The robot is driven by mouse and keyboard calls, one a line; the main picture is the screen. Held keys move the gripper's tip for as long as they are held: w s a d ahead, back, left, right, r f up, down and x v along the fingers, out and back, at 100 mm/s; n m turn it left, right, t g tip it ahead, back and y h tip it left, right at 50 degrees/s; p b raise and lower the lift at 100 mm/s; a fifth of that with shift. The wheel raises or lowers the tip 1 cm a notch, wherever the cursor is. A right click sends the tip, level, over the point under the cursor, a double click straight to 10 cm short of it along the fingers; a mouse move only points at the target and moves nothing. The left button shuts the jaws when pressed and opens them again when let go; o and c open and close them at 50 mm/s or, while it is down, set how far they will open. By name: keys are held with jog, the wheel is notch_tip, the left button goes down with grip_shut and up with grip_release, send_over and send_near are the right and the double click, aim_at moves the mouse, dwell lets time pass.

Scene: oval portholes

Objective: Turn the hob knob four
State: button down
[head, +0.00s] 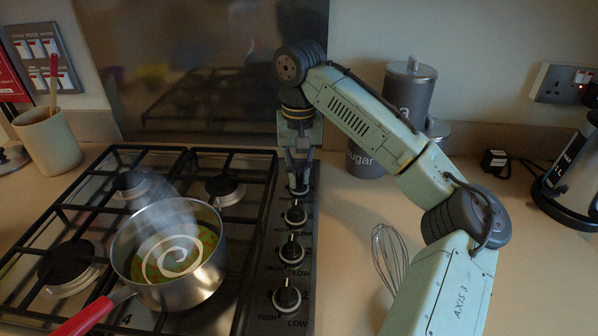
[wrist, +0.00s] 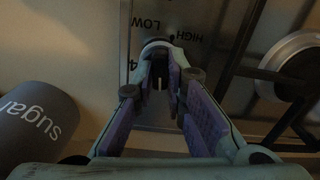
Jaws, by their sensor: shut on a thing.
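The hob knob four (wrist: 159,70) is a dark knob on a pale round base at the far end of the knob row, with a "4" beside it and "HIGH" and "LOW" markings in the wrist view. My gripper (head: 299,186) reaches down over this far knob in the head view and mostly hides it there. In the wrist view my gripper's purple-padded fingers (wrist: 158,88) are closed on either side of the knob. A pale pointer line shows on the knob between the fingertips.
Three more knobs (head: 291,250) run toward the front of the hob (head: 262,200). A steaming pan (head: 168,285) of soup stands at front left, its red handle outward. A sugar canister (head: 365,160) and taller canister (head: 410,88) stand right, behind a whisk (head: 390,255).

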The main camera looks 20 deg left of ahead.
aim_at(299, 178)
jog(key=shift+m, duration=0.9)
jog(key=c, duration=1.6)
grip_release()
jog(key=shift+r, duration=0.1)
notch_tip(299, 178, up, 12)
